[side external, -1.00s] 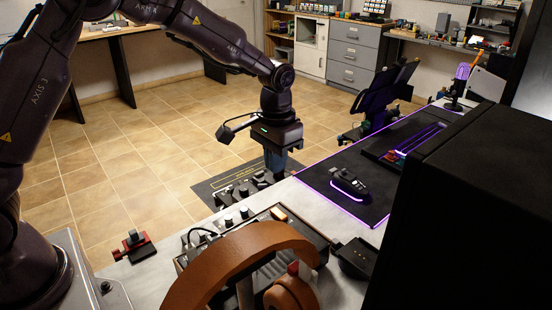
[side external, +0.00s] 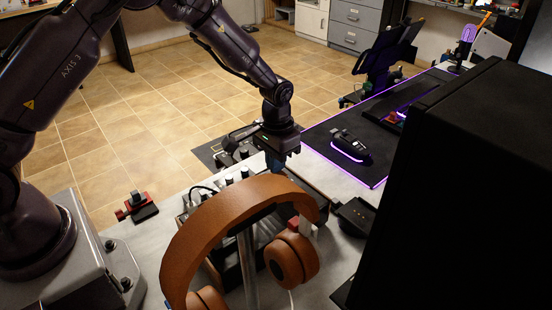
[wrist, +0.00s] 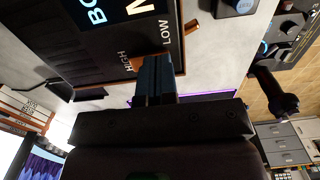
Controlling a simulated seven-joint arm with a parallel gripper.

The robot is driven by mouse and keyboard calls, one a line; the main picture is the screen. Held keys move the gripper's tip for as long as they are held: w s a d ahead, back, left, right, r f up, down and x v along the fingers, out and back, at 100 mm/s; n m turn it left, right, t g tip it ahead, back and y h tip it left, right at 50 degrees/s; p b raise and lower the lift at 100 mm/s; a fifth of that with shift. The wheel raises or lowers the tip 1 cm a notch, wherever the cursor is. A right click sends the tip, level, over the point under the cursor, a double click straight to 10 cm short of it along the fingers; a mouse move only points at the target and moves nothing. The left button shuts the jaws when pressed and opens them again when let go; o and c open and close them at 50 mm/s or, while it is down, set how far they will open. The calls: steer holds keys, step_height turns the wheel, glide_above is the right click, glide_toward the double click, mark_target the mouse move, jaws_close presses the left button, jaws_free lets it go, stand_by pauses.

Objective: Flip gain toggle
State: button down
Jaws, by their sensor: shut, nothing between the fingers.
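A dark panel (wrist: 88,45) with printed HIGH and LOW labels fills the upper part of the wrist view. My gripper (wrist: 155,66) has its blue fingers together and empty, with their tips over the panel's edge area between the two labels. A small orange-brown piece (wrist: 137,63) shows beside the fingertips near HIGH. I cannot tell whether it is the gain toggle or whether the fingers touch it. In the side view, my gripper (side external: 275,172) is low over the bench, just behind the headphone band, which hides much of the panel.
Brown headphones (side external: 292,260) on a stand are in front of my gripper. Knobbed equipment (side external: 228,180) is to its left, and a red-and-black device (side external: 138,206) is farther left. A mouse (side external: 350,145) lies on the purple-edged mat (side external: 365,170). A large black box (side external: 450,200) stands at right.

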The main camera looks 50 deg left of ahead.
steer(key=shift+a+f+h, duration=0.15)
steer(key=shift+f+h, duration=0.1)
steer(key=shift+h, duration=0.05)
steer(key=shift+f, duration=0.1)
steer(key=shift+d, duration=0.25)
steer(key=shift+s+d, duration=0.1)
steer(key=shift+d, duration=0.7)
steer(key=shift+r, duration=0.2)
step_height(320, 180, up, 14)
steer(key=a, duration=0.1)
steer(key=shift+r, duration=0.15)
steer(key=shift+d, duration=0.15)
